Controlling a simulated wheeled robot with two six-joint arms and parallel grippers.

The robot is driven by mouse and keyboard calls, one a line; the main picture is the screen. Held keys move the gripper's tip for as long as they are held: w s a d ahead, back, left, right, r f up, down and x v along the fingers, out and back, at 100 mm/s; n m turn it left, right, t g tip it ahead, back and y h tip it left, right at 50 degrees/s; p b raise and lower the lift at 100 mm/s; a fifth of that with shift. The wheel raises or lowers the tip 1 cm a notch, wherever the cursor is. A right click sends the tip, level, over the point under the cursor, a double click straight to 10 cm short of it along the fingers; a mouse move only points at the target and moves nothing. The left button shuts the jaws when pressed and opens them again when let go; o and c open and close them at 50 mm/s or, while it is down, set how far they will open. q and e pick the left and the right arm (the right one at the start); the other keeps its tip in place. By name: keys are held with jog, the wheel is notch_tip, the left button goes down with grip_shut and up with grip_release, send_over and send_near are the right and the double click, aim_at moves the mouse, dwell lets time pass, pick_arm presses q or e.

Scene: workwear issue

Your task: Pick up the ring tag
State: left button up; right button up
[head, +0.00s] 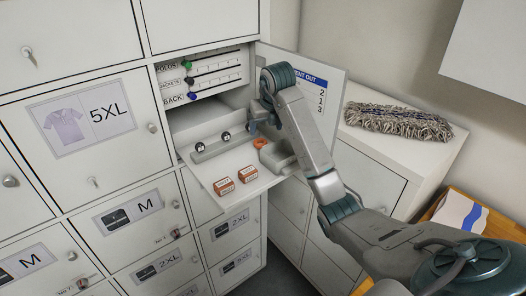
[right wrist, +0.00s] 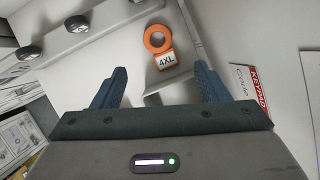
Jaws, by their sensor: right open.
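The ring tag is an orange ring with an orange block marked 4XL (right wrist: 158,42). In the head view it shows as a small orange shape (head: 259,143) on the white pull-out shelf (head: 205,172) of an open locker. My right gripper (head: 262,126) hangs over the shelf, close to the tag. In the right wrist view my right gripper (right wrist: 158,84) has its two blue fingers wide apart and nothing between them. The tag lies just beyond the fingertips, between their lines. My left gripper is in neither view.
Colored pegs (head: 190,80) line the compartment above. The open door (head: 318,85) stands right. A mop head (head: 398,121) lies on a white cabinet.

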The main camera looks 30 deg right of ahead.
aim_at(262, 144)
jog(key=shift+b+x, duration=2.45)
jog(key=shift+b, duration=0.1)
jog(key=shift+w, duration=0.25)
jog(key=p+x, duration=0.1)
jog(key=x, duration=0.1)
jog(key=shift+w+f+p, duration=0.2)
jog(key=shift+w+p, duration=0.05)
jog(key=shift+p, duration=0.15)
jog(key=shift+w+f, duration=0.1)
jog(key=shift+f, duration=0.3)
jog(key=c, duration=1.1)
